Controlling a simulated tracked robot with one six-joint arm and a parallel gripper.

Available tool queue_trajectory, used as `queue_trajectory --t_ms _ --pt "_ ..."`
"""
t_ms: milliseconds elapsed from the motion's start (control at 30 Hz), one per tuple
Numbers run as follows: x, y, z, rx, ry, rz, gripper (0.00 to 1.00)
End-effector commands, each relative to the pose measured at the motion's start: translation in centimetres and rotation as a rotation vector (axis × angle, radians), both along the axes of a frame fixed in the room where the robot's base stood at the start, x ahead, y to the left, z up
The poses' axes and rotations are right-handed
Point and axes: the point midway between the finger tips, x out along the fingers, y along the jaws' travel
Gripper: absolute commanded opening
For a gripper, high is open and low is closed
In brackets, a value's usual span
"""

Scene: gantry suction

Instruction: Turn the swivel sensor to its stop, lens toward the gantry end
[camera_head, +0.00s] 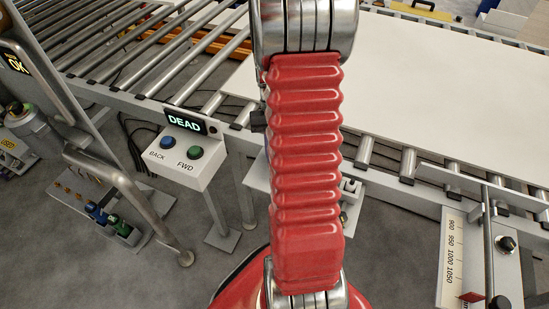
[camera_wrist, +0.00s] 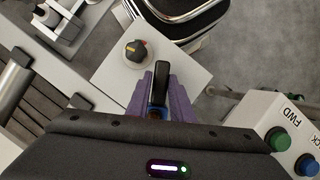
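A narrow black upright piece (camera_wrist: 161,78), which looks like the swivel sensor, stands by the edge of a pale plate (camera_wrist: 187,68) in the wrist view. Blue and orange show at its near end; I cannot make out its lens or which way that faces. My gripper (camera_wrist: 161,92) has its purple fingers close on both sides of this piece and appears shut on it. A round dark knob with an orange mark (camera_wrist: 136,50) is on the plate just beyond. In the head view my red arm hides the gripper and most of this spot.
A roller conveyor (camera_head: 165,55) carries a large white sheet (camera_head: 430,95). A control box (camera_head: 187,158) with blue and green buttons and a "DEAD" display stands left of my arm. A scale plate (camera_head: 453,255) is at right. Bent metal rails (camera_head: 120,185) stand at left.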

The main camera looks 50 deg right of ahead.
Motion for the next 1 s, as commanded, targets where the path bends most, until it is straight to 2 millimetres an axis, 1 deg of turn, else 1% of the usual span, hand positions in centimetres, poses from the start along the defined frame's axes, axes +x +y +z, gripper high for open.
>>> queue_trajectory --t_ms 33,233,567,667,767,1000 --pt "-0.1 0.0 0.0 0.000 0.001 -0.001 0.23" --pt "0.0 0.0 0.0 0.001 -0.001 0.000 0.38" --pt "0.2 0.0 0.3 0.000 -0.002 0.001 0.38" --pt "0.4 -0.2 0.9 0.000 -0.002 0.001 0.38" --pt "0.7 -0.5 2.0 -0.001 -0.003 0.001 0.38" --pt "1.9 -1.5 5.7 -0.002 -0.004 0.001 0.38"
